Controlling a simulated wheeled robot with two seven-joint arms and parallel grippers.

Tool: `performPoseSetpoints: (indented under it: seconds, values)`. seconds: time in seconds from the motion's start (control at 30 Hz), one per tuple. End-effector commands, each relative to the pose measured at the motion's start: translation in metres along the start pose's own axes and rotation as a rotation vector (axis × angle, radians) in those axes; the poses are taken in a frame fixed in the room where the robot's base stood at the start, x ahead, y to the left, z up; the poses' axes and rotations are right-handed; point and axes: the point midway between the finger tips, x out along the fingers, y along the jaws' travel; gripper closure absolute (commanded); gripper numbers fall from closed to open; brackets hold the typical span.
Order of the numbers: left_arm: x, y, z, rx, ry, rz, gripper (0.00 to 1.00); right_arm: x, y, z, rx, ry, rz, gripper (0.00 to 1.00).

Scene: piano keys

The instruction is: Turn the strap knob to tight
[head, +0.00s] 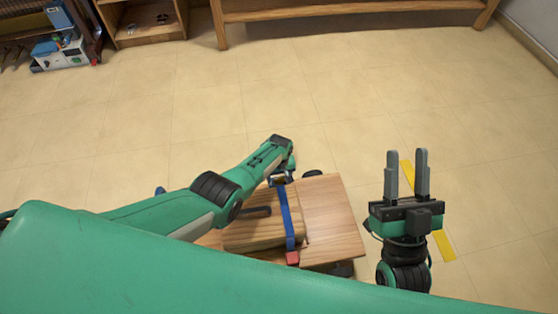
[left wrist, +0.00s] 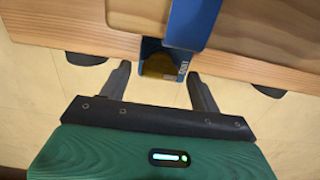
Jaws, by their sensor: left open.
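A blue strap (head: 289,222) runs over a wooden block (head: 262,232) on a flat wooden board (head: 335,215). The strap (left wrist: 192,22) also shows in the left wrist view, coming down over the board's edge. Below it there is a small dark and yellowish piece with a blue lettered face (left wrist: 162,66), which looks like the strap knob; its lettering is too small to read. My left gripper (head: 281,178) is at the board's far edge. In the left wrist view its open fingers (left wrist: 161,88) stand on either side of the knob, not visibly touching it. My right gripper (head: 407,168) is open, empty, right of the board.
A red piece (head: 292,258) sits at the strap's near end. Dark casters (left wrist: 86,58) show under the board. Yellow tape (head: 444,246) lies on the floor behind my right gripper. A wooden bench (head: 340,12) stands far back; the tiled floor between is clear.

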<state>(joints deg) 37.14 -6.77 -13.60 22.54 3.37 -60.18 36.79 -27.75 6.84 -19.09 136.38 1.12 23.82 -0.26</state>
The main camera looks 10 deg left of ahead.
Motion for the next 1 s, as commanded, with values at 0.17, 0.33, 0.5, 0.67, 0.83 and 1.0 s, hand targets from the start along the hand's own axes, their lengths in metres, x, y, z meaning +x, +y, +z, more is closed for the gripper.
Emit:
performPoseSetpoints:
  seconds: [0.17,0.33,0.5,0.67,0.83,1.0]
  values:
    - [-0.013,0.0,0.0,0.0,0.0,0.0,0.36,-0.012,-0.005,0.031,0.027,-0.2,0.008,0.64]
    - [-0.024,0.0,0.0,0.0,0.0,0.0,0.36,-0.03,-0.012,0.06,0.055,-0.388,0.011,0.64]
    - [-0.034,0.0,0.0,0.0,0.0,0.0,0.36,-0.056,-0.021,0.085,0.084,-0.576,0.01,0.64]
    - [-0.044,0.0,0.0,-0.001,-0.001,0.0,0.36,-0.084,-0.031,0.105,0.111,-0.753,0.006,0.64]
    - [-0.055,0.0,0.0,-0.001,0.0,0.0,0.36,-0.108,-0.036,0.118,0.123,-0.913,0.004,0.64]
    - [-0.067,-0.001,0.0,-0.001,-0.001,-0.001,0.36,-0.126,-0.033,0.123,0.118,-1.056,0.006,0.64]
